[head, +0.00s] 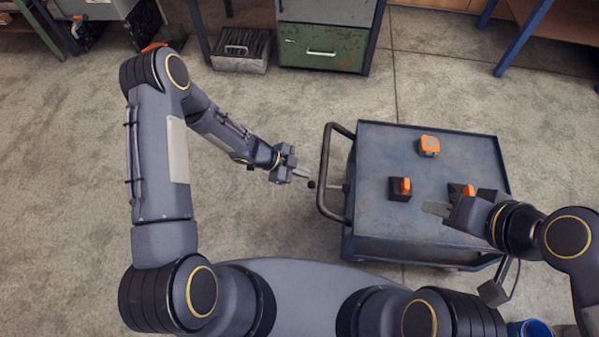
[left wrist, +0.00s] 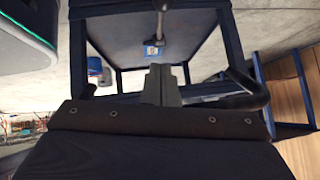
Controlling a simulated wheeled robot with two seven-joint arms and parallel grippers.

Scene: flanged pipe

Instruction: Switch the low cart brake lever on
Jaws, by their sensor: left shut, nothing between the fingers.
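The blue cart (head: 375,150) stands right of centre in the head view, with a dark tubular handle (head: 325,165) on its left side. A short lever with a dark knob (head: 311,184) sticks out to the left, low by the handle. In the left wrist view, the lever (left wrist: 160,20) comes down from the top edge, with its rod ending near the cart's lower panel. My left gripper (head: 304,173) is shut and empty, just above and left of the knob in the picture; its fingers (left wrist: 160,84) point toward the cart. Contact cannot be told. My right gripper (head: 436,209) is over the cart top; its jaw opening is unclear.
On the cart top are an orange-and-grey item (head: 429,146) and two black blocks with orange parts (head: 400,188), (head: 468,190). A green drawer cabinet (head: 322,48) and a metal bin (head: 240,50) stand at the back. The floor left of the cart is clear.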

